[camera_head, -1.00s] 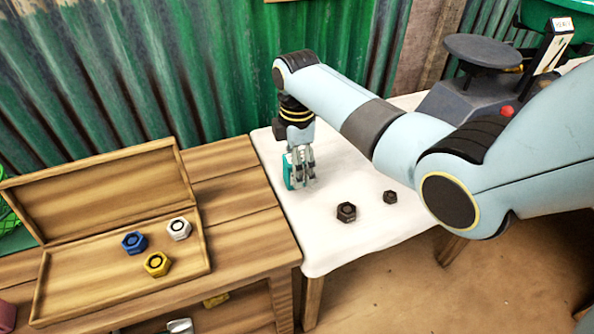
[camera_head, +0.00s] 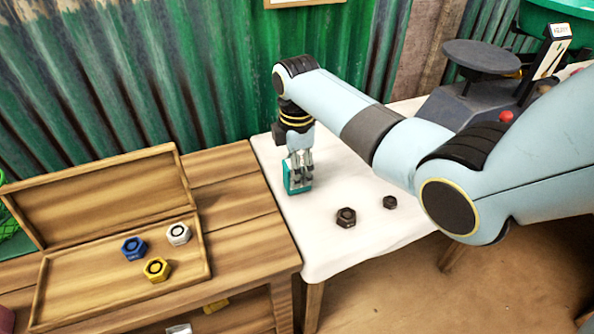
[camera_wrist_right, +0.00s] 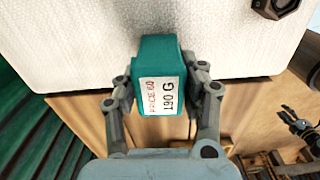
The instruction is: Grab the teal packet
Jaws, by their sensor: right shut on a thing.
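The teal packet (camera_head: 291,187) is at the left part of the white cloth-covered table (camera_head: 350,245) in the head view. My right gripper (camera_head: 299,175) points down and is shut on it. In the right wrist view the teal packet (camera_wrist_right: 160,52) sits between the two fingers of my right gripper (camera_wrist_right: 165,92), with a white label reading "190 G" and a price facing the camera. I cannot tell whether the packet touches the cloth.
Two dark hex nuts, a larger one (camera_head: 346,217) and a smaller one (camera_head: 390,202), lie on the cloth. An open wooden box (camera_head: 90,290) with blue (camera_head: 134,248), white (camera_head: 178,234) and yellow (camera_head: 157,269) nuts stands left. A dark scale (camera_head: 470,100) stands at the back right.

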